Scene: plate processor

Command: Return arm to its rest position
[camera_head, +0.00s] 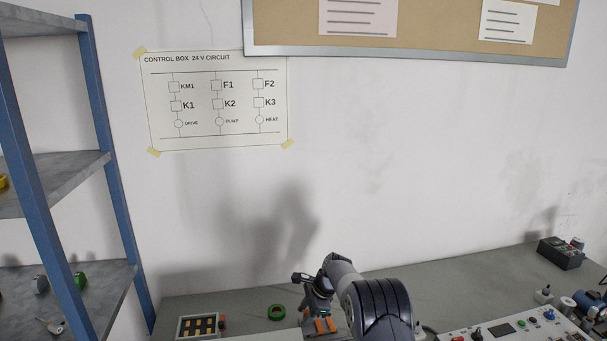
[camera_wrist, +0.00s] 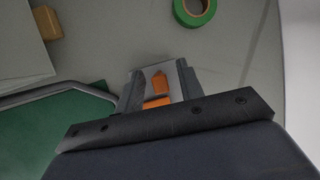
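My gripper (camera_head: 318,312) is low in the middle of the camera_head view, at the end of my grey and black arm, over the grey bench. In the camera_wrist view the two grey fingers of my gripper (camera_wrist: 158,82) stand apart. A pale surface with orange patches (camera_wrist: 160,82) shows between them. I cannot tell whether these patches belong to the gripper or to something beneath it. I see no object clearly pinched. Orange parts also show beside the gripper in the camera_head view. The arm hides part of the bench.
A green tape roll (camera_head: 277,312) and a tray with yellow pieces (camera_head: 199,326) lie left of the gripper. A control panel (camera_head: 520,329) and a dark box (camera_head: 560,253) are at the right. A blue-post shelf (camera_head: 112,170) stands left. The bench's back middle is fairly clear.

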